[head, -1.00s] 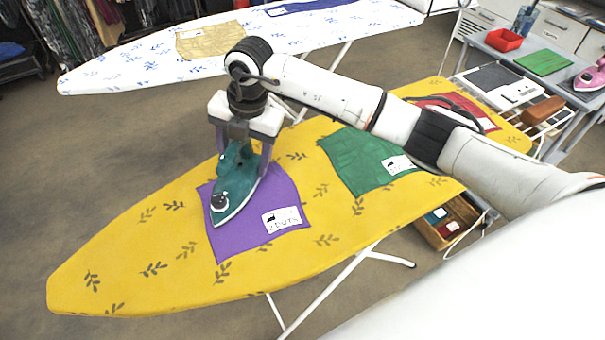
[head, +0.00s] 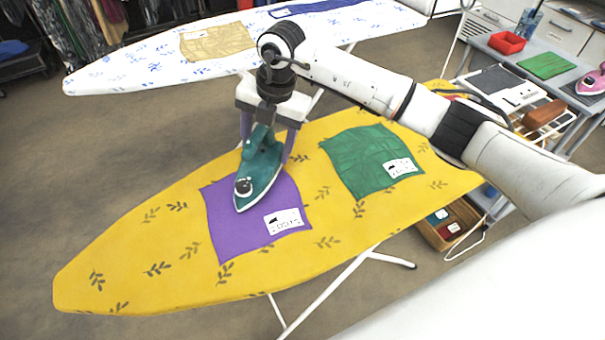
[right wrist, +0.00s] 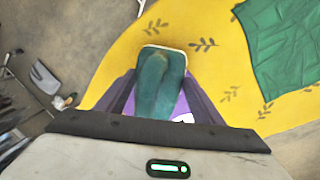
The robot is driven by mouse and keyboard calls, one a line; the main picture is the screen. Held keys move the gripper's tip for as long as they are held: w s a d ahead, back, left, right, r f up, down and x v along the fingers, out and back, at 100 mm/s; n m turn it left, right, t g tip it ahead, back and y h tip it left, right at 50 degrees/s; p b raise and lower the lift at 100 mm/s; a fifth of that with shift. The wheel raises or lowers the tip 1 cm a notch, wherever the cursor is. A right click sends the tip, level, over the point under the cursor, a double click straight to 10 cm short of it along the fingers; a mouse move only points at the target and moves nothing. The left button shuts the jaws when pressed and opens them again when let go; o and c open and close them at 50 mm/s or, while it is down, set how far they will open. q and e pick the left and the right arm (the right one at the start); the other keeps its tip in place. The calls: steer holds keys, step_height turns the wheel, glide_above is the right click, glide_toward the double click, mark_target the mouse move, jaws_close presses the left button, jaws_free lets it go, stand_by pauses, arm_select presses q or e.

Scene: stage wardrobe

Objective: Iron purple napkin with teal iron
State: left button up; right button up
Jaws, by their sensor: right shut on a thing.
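The purple napkin (head: 237,225) lies on the yellow ironing board (head: 130,270) with the leaf pattern. A white label (head: 284,221) is on its right part. My right gripper (head: 264,148) is shut on the teal iron (head: 259,172), which is over the napkin's upper edge with its tip pointing toward the lower left. I cannot tell whether its sole touches the cloth. In the right wrist view the iron (right wrist: 160,80) sits between the fingers, with a bit of purple cloth beside it. My left gripper is not in view.
A green napkin (head: 360,165) lies to the right on the same board. A white board (head: 130,70) with a tan cloth (head: 215,42) stands behind. The yellow board's left end is clear.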

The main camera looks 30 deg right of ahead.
mark_target(263, 127)
steer(key=shift+r+p, duration=1.15)
steer(key=shift+r, duration=1.75)
